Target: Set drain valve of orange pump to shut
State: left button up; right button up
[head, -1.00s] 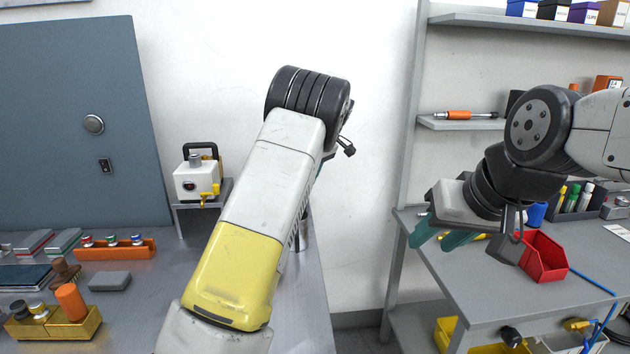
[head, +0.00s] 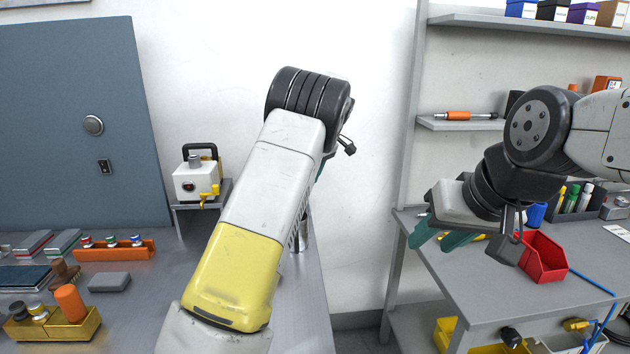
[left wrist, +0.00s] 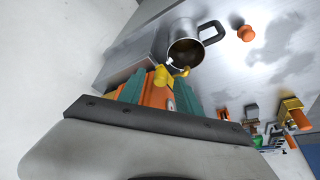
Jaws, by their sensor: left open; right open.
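The orange pump (left wrist: 155,97) shows in the left wrist view between the teal fingers of my left gripper (left wrist: 160,90). Only part of its orange body is visible. A yellow drain valve (left wrist: 164,77) juts from its far end, close past the fingertips; I cannot tell its setting or whether a finger touches it. My left gripper is open around the pump's body. In the head view my left arm hides the pump and most of that gripper. My right gripper (head: 438,238) is open and empty, above the front left part of the right-hand bench.
A metal mug (left wrist: 184,52) stands just beyond the yellow valve. A white pump (head: 194,184) with a yellow valve sits on a small stand (head: 200,206) at the back left. A red bin (head: 541,257) lies on the right bench (head: 488,290) near my right gripper. An orange rack (head: 115,252) stands on the left bench.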

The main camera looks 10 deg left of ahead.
pick_arm(q)
jog(key=v, duration=0.7)
jog(key=shift+r, duration=0.1)
jog(key=s+a+r+m+t+h, duration=0.1)
jog(key=s+a+r+m+h, duration=0.25)
jog(key=s, duration=0.65)
jog(key=s+a+r+m+h, duration=0.2)
jog(key=s+a+r, duration=0.25)
jog(key=s, duration=0.45)
jog(key=s+d+f+m+t, duration=0.1)
jog(key=s+f+m, duration=0.1)
jog(key=s, duration=0.8)
jog(key=s+f+m+t, duration=0.1)
jog(key=s+f+m, duration=0.2)
jog(key=s, duration=0.8)
jog(key=shift+s+d+m+t, duration=0.35)
jog(key=shift+d+m+t, duration=0.05)
jog(key=shift+m, duration=0.35)
